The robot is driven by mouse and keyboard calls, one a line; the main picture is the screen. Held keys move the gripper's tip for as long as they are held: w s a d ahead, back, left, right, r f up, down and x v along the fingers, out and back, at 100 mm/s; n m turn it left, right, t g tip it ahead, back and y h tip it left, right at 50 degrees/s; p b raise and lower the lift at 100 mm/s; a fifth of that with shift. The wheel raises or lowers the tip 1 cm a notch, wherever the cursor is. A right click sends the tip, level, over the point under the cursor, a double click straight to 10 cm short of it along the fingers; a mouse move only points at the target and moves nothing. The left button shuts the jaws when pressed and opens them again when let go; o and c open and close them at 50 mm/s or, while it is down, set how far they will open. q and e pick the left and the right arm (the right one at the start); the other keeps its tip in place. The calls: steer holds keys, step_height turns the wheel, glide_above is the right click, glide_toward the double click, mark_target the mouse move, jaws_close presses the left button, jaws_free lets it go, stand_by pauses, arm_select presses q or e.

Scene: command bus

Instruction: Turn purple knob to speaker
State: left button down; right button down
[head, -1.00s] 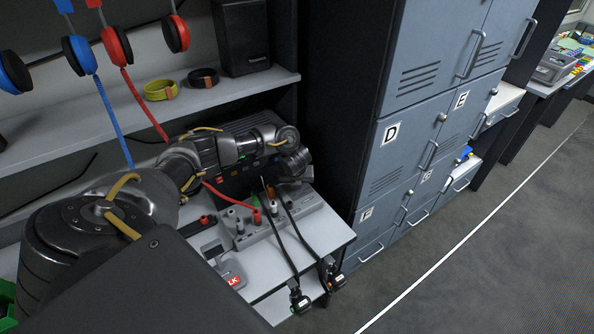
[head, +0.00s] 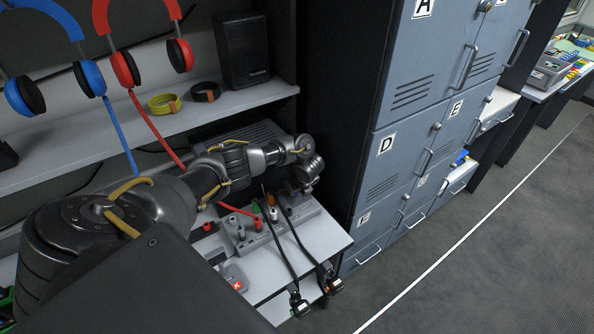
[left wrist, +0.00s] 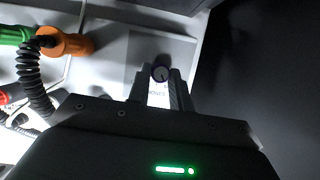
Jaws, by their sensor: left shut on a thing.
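The grey control panel (head: 262,238) lies on the white desk. My left gripper (head: 296,190) points down over its right end in the head view. In the left wrist view the two fingers (left wrist: 160,88) are shut on a small round dark knob (left wrist: 160,73), whose top shows between the tips. It has a pointer line. Its purple colour is hard to make out here. A white label with small print lies between the fingers, too blurred to read surely. In the head view the knob is mostly hidden under the gripper. My right gripper is not in view.
An orange plug (left wrist: 66,44) and a green plug (left wrist: 14,36) with a coiled black cord stand left of the fingers. A red plug (head: 257,224) stands on the panel. Black cables hang over the desk's front edge. Grey lockers (head: 405,150) stand to the right.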

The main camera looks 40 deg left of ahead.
arm_select(q)
steer(key=shift+w+n+g, duration=0.15)
steer(key=shift+n+g, duration=0.35)
steer(key=shift+n, duration=0.7)
steer(key=shift+p, duration=0.3)
steer(key=c, duration=1.3)
jaws_free()
steer(key=shift+o, duration=0.2)
